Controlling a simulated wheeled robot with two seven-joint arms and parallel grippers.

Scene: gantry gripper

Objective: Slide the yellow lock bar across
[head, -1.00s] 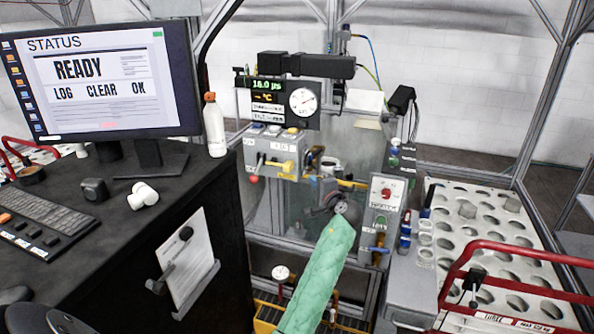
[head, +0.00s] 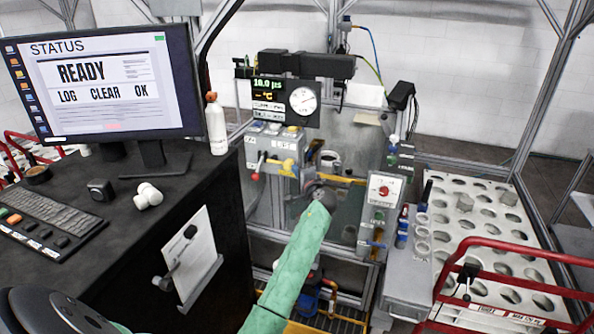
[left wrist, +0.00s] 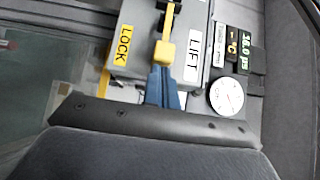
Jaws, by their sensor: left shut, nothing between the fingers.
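The yellow lock bar (left wrist: 168,22) crosses the grey control box in the left wrist view and ends in a yellow knob (left wrist: 165,53) between the LOCK label (left wrist: 125,43) and the LIFT label (left wrist: 195,42). The yellow knob also shows in the head view (head: 288,165) on the front of the box. My left gripper (left wrist: 162,73) is shut and empty, its blue fingertips right at the knob; I cannot tell whether they touch it. In the head view its wrist hides part of the area right of the box. My right gripper is not in view.
The display with a dial gauge (head: 302,100) sits above the control box. A panel with a red knob (head: 384,192) stands to the right. A dark desk (head: 120,225) with a monitor (head: 100,85) is at the left, and a perforated white rack (head: 480,215) at the right.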

